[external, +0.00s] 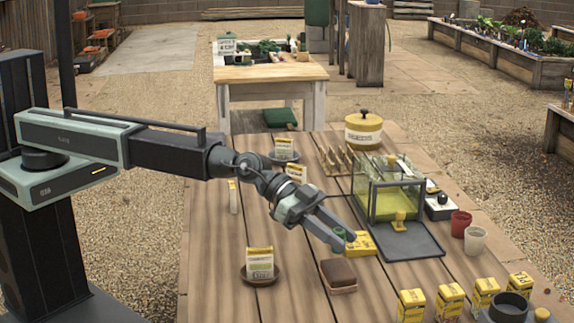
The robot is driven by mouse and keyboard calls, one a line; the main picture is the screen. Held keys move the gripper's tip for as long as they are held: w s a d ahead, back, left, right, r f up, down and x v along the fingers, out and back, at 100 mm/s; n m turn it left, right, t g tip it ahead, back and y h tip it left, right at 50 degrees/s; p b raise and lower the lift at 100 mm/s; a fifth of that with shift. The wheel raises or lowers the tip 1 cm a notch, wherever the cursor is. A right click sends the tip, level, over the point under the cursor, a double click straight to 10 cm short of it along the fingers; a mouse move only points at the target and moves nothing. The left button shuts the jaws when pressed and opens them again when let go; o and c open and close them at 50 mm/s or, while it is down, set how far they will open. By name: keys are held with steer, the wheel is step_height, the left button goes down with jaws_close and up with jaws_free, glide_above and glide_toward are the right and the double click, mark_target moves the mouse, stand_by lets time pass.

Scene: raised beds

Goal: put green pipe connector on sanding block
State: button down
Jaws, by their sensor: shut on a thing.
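The green pipe connector (340,233) is a small green cylinder at the fingertips of my gripper (343,240) in the external view. My gripper is shut on it, and the fingers partly hide it. The sanding block (338,272) is a brown block with a pale lower edge, lying on the wooden table. It sits just in front of my gripper, lower in the picture. The connector appears above and beyond the block, apart from it. The exact height of the connector over the table is hard to tell.
A yellow box (362,243) lies right beside my fingertips. A glass tank (388,192) stands behind a dark tray (413,243). A seed packet on a brown saucer (262,279) is at left. Several yellow boxes (411,304) line the front right. Bare planks (310,304) lie in front of the block.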

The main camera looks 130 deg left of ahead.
steer(key=f+b, duration=0.4)
steer(key=shift+w, duration=0.2)
steer(key=shift+r+p, duration=0.2)
steer(key=shift+p, duration=0.1)
steer(key=shift+f, duration=0.2)
steer(key=c, duration=1.1)
jaws_free()
steer(key=shift+r, duration=0.15)
steer(key=shift+s+r, duration=0.2)
steer(key=shift+r, duration=0.05)
steer(key=p+v, duration=0.4)
steer(key=v, duration=0.7)
steer(key=shift+s+r+p, duration=0.1)
steer(key=shift+s+p, duration=0.15)
steer(key=shift+p, duration=0.05)
